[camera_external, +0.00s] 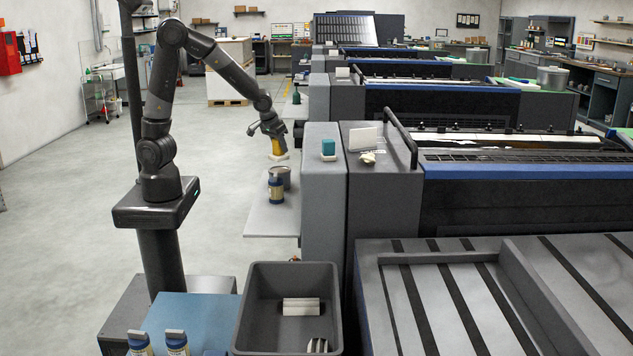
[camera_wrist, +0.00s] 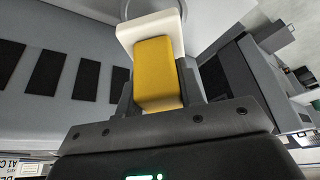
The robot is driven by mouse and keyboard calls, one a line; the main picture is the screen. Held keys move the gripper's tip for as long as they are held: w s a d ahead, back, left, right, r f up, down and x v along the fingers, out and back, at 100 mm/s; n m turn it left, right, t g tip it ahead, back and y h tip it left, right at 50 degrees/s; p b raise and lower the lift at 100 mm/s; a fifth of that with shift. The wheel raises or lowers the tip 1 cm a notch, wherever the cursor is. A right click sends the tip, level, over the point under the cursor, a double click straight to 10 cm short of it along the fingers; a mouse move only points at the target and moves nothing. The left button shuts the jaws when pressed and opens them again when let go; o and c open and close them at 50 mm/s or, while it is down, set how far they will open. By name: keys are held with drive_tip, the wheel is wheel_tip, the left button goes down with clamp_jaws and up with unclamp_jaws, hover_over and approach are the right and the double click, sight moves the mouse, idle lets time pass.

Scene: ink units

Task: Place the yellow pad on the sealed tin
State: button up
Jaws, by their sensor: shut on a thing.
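The yellow pad (camera_external: 277,146) has a white block at its lower end. My gripper (camera_external: 274,137) is shut on it and holds it above a small side shelf. In the wrist view the yellow pad (camera_wrist: 158,72) sits between the fingers of my gripper (camera_wrist: 158,95), with its white end at the far side. I cannot read any labels. In the wrist view the pad hides most of what lies beneath.
The side shelf (camera_external: 264,219) has free room in front of the jar. A grey press unit (camera_external: 323,190) rises right beside it, with a teal block (camera_external: 328,147) on top. A dark bin (camera_external: 244,325) and blue-labelled bottles (camera_external: 177,344) are in the foreground.

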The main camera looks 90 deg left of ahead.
sight(281, 155)
drive_tip(key=shift+a+f, duration=0.3)
drive_tip(key=shift+f, duration=1.9)
drive_tip(key=shift+f, duration=0.15)
drive_tip(key=o, duration=1)
